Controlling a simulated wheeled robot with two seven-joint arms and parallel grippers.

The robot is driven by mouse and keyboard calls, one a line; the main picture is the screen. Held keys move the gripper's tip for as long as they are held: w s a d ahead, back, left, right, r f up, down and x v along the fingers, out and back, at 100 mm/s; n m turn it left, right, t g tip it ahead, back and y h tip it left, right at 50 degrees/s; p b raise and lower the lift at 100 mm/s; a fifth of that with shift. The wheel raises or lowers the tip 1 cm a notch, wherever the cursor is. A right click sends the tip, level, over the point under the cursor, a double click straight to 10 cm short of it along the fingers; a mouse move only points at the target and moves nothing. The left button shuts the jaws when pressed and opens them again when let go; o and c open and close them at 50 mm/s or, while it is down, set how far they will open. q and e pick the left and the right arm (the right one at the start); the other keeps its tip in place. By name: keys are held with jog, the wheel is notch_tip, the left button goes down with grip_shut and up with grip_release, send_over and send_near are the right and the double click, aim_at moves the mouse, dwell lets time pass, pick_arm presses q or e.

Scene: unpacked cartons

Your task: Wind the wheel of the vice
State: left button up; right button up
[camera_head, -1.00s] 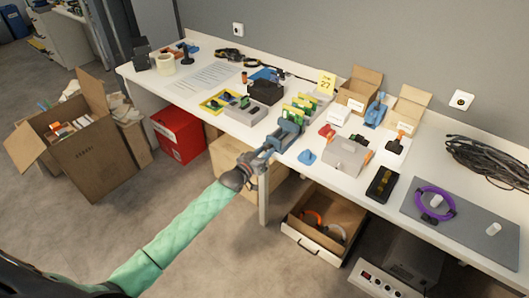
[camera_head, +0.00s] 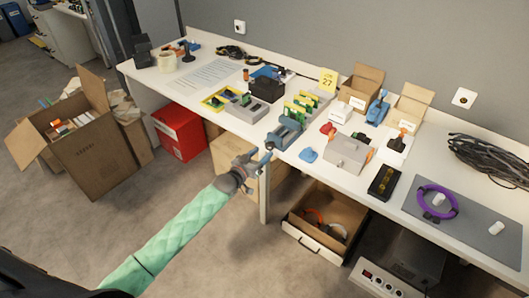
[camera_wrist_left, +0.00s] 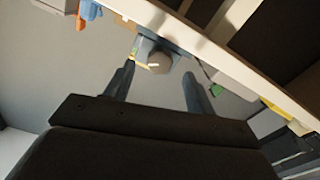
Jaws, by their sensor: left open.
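The blue-grey vice (camera_head: 287,132) is at the front edge of the white workbench in the head view. A green board stands at its jaws. In the left wrist view the vice shows end-on, with a round grey wheel (camera_wrist_left: 160,61) at its front. My left gripper (camera_head: 260,158) is open and empty, just off the bench edge in front of the vice. In the left wrist view its two fingers (camera_wrist_left: 160,76) stand either side of the wheel in the picture, with a gap short of it. My right gripper is not in view.
The workbench holds a black box (camera_head: 266,90), a grey case (camera_head: 347,153), a blue object (camera_head: 308,155) and open cartons (camera_head: 361,86). Floor in front is free.

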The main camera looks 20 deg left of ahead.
pick_arm(q)
jog(key=shift+b+v, duration=0.45)
jog(key=shift+v, duration=1.85)
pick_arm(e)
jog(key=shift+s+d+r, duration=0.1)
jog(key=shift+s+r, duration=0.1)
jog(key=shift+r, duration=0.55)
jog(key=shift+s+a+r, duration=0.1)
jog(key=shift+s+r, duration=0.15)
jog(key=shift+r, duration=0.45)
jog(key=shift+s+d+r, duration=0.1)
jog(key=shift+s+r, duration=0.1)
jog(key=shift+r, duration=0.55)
pick_arm(q)
jog(key=s+f+m+g+y, duration=0.3)
jog(key=s+f+g+y, duration=0.1)
jog(key=f+g, duration=0.25)
jog(key=s+d+f+g, duration=0.1)
jog(key=s+d+g, duration=0.2)
jog(key=s, duration=1)
jog(key=s+d+f+n+g, duration=0.1)
jog(key=s+d+g, duration=0.2)
jog(key=s, duration=0.9)
jog(key=s+d+f+n+g+y, duration=0.1)
jog(key=s+d+g, duration=0.2)
jog(key=s, duration=1)
jog(key=shift+s+d, duration=0.3)
jog(key=shift+d, duration=0.45)
